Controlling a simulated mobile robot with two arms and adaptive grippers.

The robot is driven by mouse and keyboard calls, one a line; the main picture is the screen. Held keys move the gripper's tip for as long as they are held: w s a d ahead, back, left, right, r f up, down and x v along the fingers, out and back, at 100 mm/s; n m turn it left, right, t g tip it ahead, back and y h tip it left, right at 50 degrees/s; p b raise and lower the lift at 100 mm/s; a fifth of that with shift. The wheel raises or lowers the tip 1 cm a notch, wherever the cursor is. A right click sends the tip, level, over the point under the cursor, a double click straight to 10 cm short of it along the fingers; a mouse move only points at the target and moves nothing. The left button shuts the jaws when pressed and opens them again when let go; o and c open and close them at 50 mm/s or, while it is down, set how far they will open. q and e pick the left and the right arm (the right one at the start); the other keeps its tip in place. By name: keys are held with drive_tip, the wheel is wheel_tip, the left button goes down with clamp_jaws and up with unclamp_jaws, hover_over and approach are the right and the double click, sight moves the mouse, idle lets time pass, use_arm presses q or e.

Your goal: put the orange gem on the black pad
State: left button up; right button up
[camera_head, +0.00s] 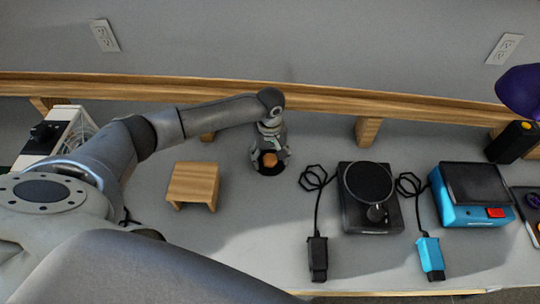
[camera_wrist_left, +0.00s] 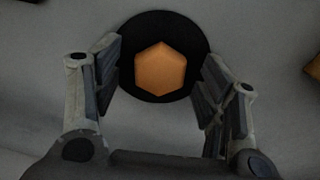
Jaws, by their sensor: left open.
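The orange gem (camera_head: 270,160) lies on the round black pad (camera_head: 268,170) on the grey bench top. In the left wrist view the gem (camera_wrist_left: 161,68) shows as a six-sided orange shape, inside the outline of the black pad (camera_wrist_left: 130,32). My left gripper (camera_head: 271,158) points down over the pad and partly hides it in the head view. In the wrist view its two fingers (camera_wrist_left: 160,85) stand apart on either side of the gem, with a gap on each side. My right gripper is not in view.
A small wooden stand (camera_head: 193,183) is left of the pad. A black device with a round plate (camera_head: 367,182) and a blue device (camera_head: 470,195) stand to the right, with cables and plugs in front. A wooden rail (camera_head: 330,102) runs behind.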

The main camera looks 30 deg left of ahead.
sight(270, 158)
use_arm(q)
wheel_tip(270, 158, up, 12)
drive_tip(key=b, duration=0.1)
drive_tip(key=shift+r, duration=0.2)
idle(0.3)
idle(0.5)
